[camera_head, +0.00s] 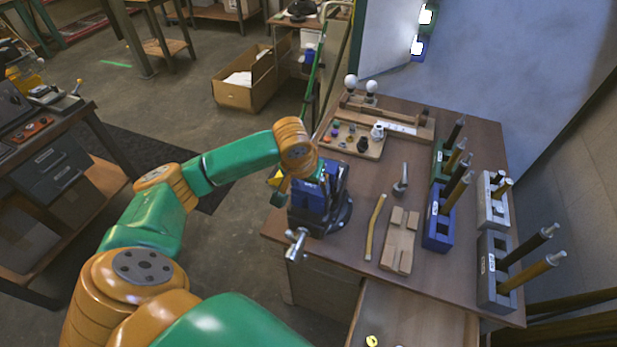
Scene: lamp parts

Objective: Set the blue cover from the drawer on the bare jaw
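A bench vise (341,217) with a dark round base and a silver handle stands at the table's left edge. Blue (308,197) shows on its jaws. I cannot tell whether this is one cover or two, or which jaw is bare. My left arm comes in from the left, and its orange wrist is right above the vise. My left gripper (303,181) is down at the jaws; its fingers are mostly hidden by the wrist, and what they hold is unclear. The open drawer (425,318) at the bottom shows a small yellow ring. My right gripper is out of view.
On the wooden table, a yellow-handled tool (375,228) and a wooden jig (400,240) lie right of the vise. Tool blocks, including a blue one (438,218), hold upright handles at the right. A parts tray (352,140) lies behind. A cardboard box (240,92) stands on the floor.

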